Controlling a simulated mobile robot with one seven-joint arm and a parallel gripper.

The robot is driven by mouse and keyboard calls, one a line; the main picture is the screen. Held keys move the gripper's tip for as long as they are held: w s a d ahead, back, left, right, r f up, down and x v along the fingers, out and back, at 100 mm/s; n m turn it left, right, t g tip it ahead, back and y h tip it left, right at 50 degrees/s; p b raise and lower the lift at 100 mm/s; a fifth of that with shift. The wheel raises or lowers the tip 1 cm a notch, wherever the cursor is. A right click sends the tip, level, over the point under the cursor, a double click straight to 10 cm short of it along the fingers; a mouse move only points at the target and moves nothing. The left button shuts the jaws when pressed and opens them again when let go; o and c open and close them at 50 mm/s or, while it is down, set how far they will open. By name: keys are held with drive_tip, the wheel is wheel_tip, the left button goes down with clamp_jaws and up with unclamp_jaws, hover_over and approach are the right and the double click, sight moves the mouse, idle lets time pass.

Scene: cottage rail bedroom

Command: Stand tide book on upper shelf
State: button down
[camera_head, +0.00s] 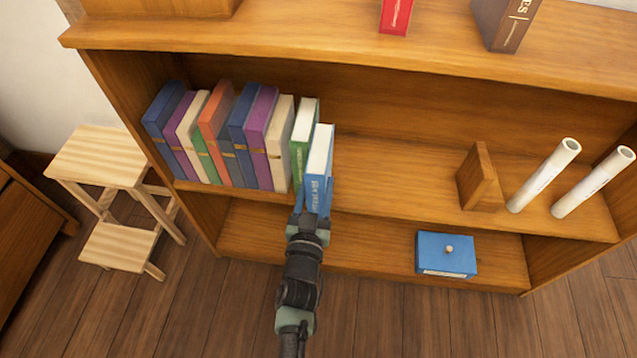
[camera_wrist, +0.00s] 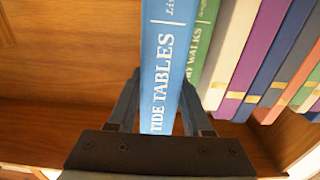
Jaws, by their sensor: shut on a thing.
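The tide book is blue with a white spine title "TIDE TABLES" (camera_wrist: 168,65) in the wrist view. In the head view the tide book (camera_head: 318,170) stands upright at the right end of a row of books, its spine further forward than the green book (camera_head: 303,125) beside it. My gripper (camera_head: 311,208) is shut on the lower spine part of the tide book, one finger on each side; the gripper also shows in the wrist view (camera_wrist: 160,98). The row is on the shelf (camera_head: 400,185) below the bookcase top. Whether the book's base touches the shelf is hidden.
Right of the tide book the shelf is clear up to a wooden bookend (camera_head: 480,180) and two white rolls (camera_head: 545,175). A blue box (camera_head: 446,254) sits on the bottom shelf. The bookcase top (camera_head: 280,30) overhangs the row. A wooden step stool (camera_head: 105,165) stands left.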

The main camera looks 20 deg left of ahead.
drive_tip(key=shift+w+r, duration=0.1)
drive_tip(key=shift+r, duration=0.05)
drive_tip(key=shift+c, duration=1.2)
unclamp_jaws()
drive_tip(key=shift+f, duration=0.35)
drive_tip(key=p+v, duration=0.3)
drive_tip(key=v, duration=1.7)
drive_tip(key=shift+r+p, duration=0.3)
